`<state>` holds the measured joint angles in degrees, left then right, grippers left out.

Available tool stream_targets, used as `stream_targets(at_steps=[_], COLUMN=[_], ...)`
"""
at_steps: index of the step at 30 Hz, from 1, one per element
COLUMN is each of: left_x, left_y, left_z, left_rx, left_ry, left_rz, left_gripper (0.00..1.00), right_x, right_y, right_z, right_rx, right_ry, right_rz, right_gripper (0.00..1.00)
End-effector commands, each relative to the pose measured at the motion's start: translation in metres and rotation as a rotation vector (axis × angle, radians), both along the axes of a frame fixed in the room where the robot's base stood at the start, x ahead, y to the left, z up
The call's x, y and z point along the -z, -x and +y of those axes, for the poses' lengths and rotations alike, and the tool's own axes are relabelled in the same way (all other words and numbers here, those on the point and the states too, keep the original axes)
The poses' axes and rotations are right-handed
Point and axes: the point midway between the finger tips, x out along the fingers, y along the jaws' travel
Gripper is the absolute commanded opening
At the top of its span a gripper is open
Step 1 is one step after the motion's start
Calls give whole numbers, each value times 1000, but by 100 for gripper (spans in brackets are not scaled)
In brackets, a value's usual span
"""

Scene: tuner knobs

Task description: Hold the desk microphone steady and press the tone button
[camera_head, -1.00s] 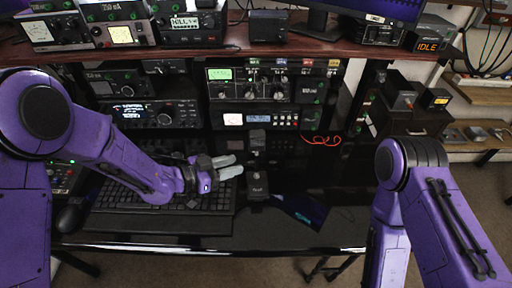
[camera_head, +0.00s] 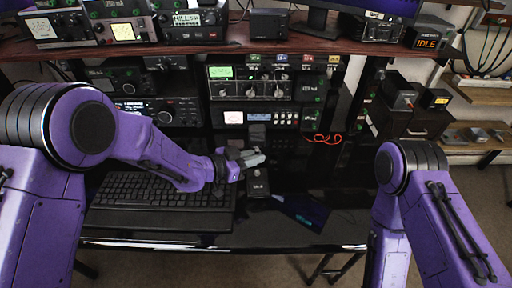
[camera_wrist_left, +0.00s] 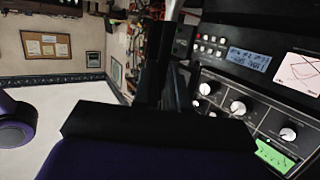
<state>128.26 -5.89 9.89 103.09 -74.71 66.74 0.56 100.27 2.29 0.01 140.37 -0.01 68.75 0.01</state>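The desk microphone stands upright on the black desk in the head view, with a dark base (camera_head: 257,186) and a boxy grey head (camera_head: 257,133). The tone button is too small to make out on the base. My left gripper (camera_head: 251,158) reaches in from the left at the height of the microphone's neck, between base and head. Its grey fingers overlap the neck in the picture and hide it; whether they touch or grip it I cannot tell. The left wrist view shows a dark finger and a pale tip, but no clear microphone. My right gripper is out of view.
A black keyboard (camera_head: 157,202) lies under my left forearm. Radio units (camera_head: 262,92) rise behind the microphone, below a reddish wooden shelf (camera_head: 232,48). A dark tablet-like panel (camera_head: 303,211) lies right of the base. The desk's front right is mostly clear.

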Motion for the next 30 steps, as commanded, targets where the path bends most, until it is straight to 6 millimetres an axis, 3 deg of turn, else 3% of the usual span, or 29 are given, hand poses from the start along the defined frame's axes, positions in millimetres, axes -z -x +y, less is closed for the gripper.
stream_targets(at_steps=[9, 11, 13, 14, 30], left_x=[-1, -1, -1, -1, -1], left_y=[0, 0, -1, -1, -1], left_z=[1, 1, 1, 1, 1], left_rx=[-2, -2, -2, -2, -2], left_ry=[1, 1, 1, 1, 2], left_rz=[0, 0, 0, 0, -2], left_gripper=[0, 0, 0, 0, 0], right_x=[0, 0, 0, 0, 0], right_y=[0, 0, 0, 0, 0], right_z=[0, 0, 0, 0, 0], right_rx=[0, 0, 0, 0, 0], right_ry=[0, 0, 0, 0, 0], right_rz=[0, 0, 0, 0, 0], right_gripper=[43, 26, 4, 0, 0])
